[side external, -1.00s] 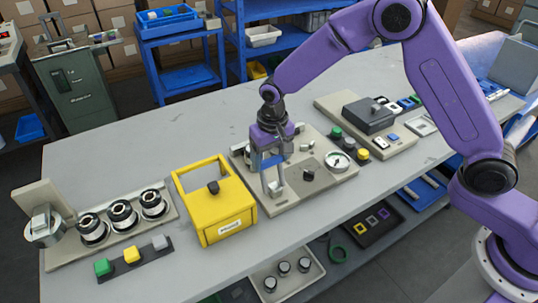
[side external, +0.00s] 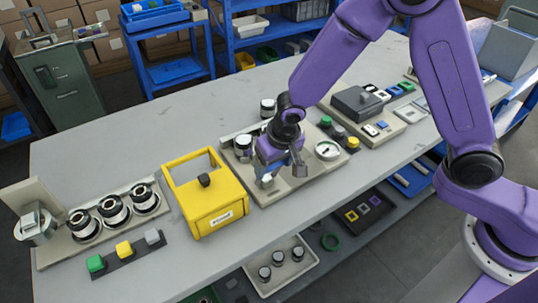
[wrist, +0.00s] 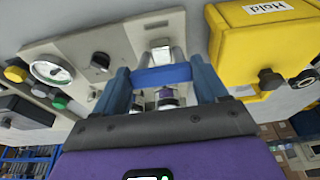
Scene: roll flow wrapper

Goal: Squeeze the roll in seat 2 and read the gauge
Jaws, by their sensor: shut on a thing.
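My gripper (wrist: 164,85) is shut on the blue crossbar (wrist: 162,75) of a handle with two grey posts, over the beige gauge panel (wrist: 105,38). In the side view my gripper (side external: 267,163) is tilted and hides most of the handle. The round white gauge (side external: 327,150) is on the panel; it also shows in the wrist view (wrist: 52,71), its reading too small to tell. Dark-and-silver rolls (side external: 243,146) stand behind the gripper; two show below the crossbar in the wrist view (wrist: 168,97). Three more rolls (side external: 113,208) sit in a row on the left rack. I cannot read seat numbers.
A yellow box frame (side external: 208,205) stands close left of the panel. A black knob (side external: 299,170) is right of my gripper. Green, grey and yellow buttons (side external: 339,131) line the panel's right.

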